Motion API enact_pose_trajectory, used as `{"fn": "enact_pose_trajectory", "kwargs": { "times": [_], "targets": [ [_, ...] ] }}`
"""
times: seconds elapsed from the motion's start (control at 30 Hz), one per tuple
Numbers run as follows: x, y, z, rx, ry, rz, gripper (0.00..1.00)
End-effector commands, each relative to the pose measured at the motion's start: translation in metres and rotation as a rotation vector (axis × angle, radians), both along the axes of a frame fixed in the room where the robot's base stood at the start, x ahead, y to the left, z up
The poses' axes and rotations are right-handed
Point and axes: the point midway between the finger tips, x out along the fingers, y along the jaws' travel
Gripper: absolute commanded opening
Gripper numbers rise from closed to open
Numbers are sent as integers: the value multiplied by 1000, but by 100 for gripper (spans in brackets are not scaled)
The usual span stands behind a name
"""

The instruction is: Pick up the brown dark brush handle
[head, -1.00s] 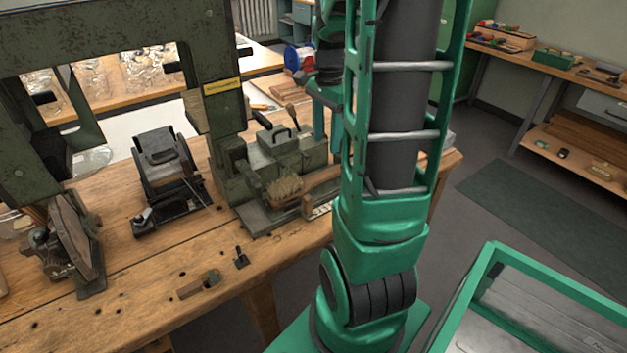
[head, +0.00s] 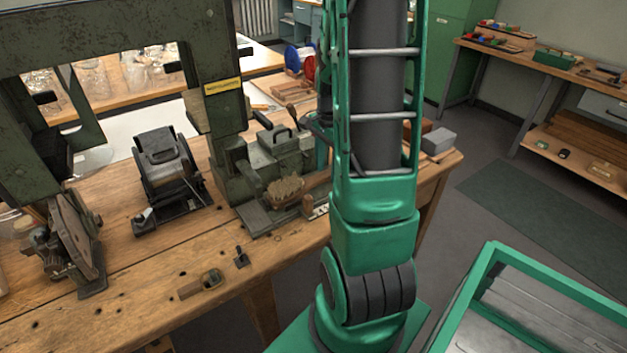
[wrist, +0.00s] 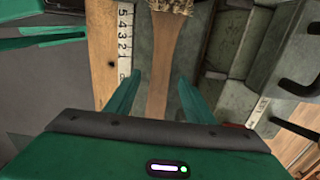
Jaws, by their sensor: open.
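The brown brush handle (wrist: 163,65) lies on the machine's bed in the wrist view, with its bristle tuft (wrist: 172,5) at the top edge. In the head view the bristly brush head (head: 286,189) rests on the green machine, and my arm hides most of the handle. My gripper (wrist: 160,77) is open, one finger on each side of the handle. I cannot tell whether the fingers touch it or are still above it. In the head view the fingers are hidden behind my arm.
The green machine (head: 232,185) stands close beside the brush. A white number scale (wrist: 125,40) runs left of the handle. A black device (head: 168,175) stands further left on the wooden bench (head: 120,262). A grey block (head: 438,140) sits at the bench's right end.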

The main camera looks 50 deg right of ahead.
Motion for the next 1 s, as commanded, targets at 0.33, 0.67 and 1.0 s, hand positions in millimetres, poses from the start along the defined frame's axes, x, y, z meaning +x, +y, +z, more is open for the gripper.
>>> {"fn": "enact_pose_trajectory", "kwargs": {
  "times": [0.33,0.67,1.0],
  "targets": [
    [0,0,-1,0,0,0,17],
    [0,0,0,0,0,0,2],
    [1,-1,47,-3,-4,0,2]
  ]
}}
